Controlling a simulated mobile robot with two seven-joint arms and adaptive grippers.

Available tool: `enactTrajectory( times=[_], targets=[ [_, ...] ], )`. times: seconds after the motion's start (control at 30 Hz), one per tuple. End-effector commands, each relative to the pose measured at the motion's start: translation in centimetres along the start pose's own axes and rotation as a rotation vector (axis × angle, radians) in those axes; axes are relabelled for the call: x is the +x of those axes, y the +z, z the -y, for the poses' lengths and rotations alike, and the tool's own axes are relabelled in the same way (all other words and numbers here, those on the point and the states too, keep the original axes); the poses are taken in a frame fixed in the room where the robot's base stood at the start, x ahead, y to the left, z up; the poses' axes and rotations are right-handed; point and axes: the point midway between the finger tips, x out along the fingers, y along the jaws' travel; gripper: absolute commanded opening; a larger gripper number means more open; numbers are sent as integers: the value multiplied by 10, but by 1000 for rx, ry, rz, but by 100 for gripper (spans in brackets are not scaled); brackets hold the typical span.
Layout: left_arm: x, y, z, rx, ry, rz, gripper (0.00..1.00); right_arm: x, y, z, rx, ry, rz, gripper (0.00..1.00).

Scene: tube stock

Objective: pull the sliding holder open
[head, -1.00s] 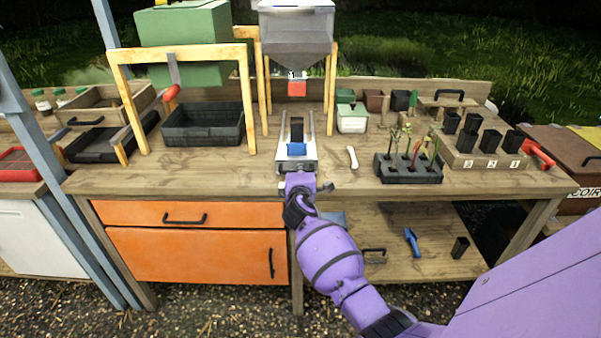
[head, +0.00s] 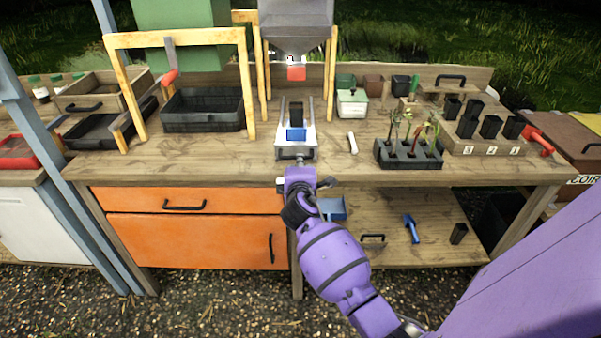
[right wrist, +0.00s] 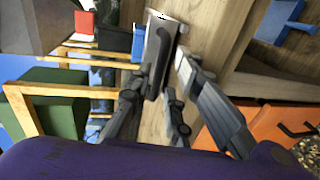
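The sliding holder (head: 283,143) is a pale metal tray on the bench, in front of the hopper's red spout block. It carries a black pot (head: 296,112) and a blue piece (head: 296,134). Its dark handle (head: 296,155) faces me near the bench's front edge. My right gripper (head: 300,164) is just in front of the handle. In the right wrist view my right gripper's fingers look spread, with wood showing between them. The dark front of the holder is close to the fingertips; I cannot tell whether they touch it. My left gripper is out of view.
The hopper (head: 296,25) stands on wooden legs behind the holder. A black tray (head: 203,108) is to the left. A white tool (head: 352,143) and a black seedling rack (head: 408,155) are to the right.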

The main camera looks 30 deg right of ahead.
Motion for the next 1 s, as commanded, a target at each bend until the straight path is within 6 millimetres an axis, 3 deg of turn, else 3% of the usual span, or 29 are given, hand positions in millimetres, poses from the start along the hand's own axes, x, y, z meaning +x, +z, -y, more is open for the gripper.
enactTrajectory(
  times=[0.1,0.33,1.0],
  targets=[
    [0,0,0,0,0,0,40,-26,0,0,2,1,-1,18],
    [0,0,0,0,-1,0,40,-57,0,-1,1,1,1,18],
    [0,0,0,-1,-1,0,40,-63,0,-1,7,1,1,18]
  ],
)
